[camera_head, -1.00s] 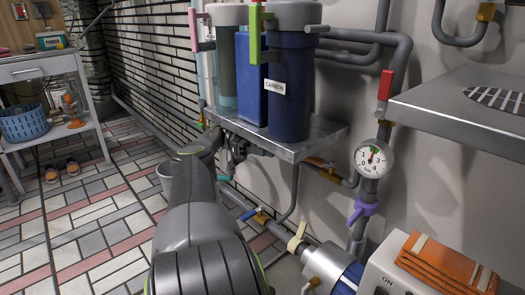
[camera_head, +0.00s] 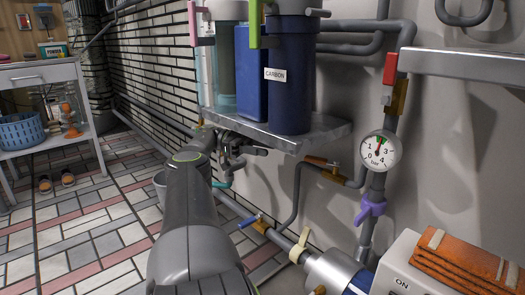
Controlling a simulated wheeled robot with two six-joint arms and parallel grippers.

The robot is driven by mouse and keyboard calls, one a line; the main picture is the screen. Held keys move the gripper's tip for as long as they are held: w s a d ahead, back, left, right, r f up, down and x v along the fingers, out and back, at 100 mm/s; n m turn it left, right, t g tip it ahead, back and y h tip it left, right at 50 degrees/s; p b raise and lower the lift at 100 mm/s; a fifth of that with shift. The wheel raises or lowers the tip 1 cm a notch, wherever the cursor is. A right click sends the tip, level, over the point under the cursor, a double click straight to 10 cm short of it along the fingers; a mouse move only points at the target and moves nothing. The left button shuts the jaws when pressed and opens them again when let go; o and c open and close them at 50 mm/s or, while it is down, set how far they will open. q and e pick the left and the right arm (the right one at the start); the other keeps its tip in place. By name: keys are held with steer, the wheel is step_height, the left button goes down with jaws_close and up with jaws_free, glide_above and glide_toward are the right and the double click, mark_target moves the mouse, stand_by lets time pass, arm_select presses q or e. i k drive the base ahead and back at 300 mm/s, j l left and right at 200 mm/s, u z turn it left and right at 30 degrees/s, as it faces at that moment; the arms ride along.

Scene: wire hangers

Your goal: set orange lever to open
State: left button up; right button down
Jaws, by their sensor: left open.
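I cannot clearly make out an orange lever. A brass-orange valve (camera_head: 322,168) sits on the pipe under the metal shelf; whether its handle is orange is too small to tell. My left gripper (camera_head: 252,150) is open just below the shelf's front edge, left of that valve and apart from it. My left arm hides part of the wall and pipes behind it. Other levers are blue (camera_head: 250,220), pale yellow (camera_head: 299,246), purple (camera_head: 370,209), red (camera_head: 390,68), green (camera_head: 254,24) and pink (camera_head: 193,24). My right gripper is not in view.
The metal shelf (camera_head: 310,136) carries blue filter housings (camera_head: 290,100) above my gripper. A pressure gauge (camera_head: 378,151) is on the pipe at the right. A grey ledge (camera_head: 465,64) juts out at upper right. Tiled floor (camera_head: 85,225) is open at left.

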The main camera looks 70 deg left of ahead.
mark_target(323, 162)
steer(key=k+j, duration=0.3)
steer(key=j, duration=0.15)
steer(key=k+j, duration=0.25)
steer(key=j, duration=0.15)
steer(key=k+j, duration=0.3)
steer(key=j, duration=0.15)
steer(key=k+j, duration=0.25)
steer(key=j, duration=0.2)
steer(key=k+j, duration=0.3)
steer(key=j, duration=0.1)
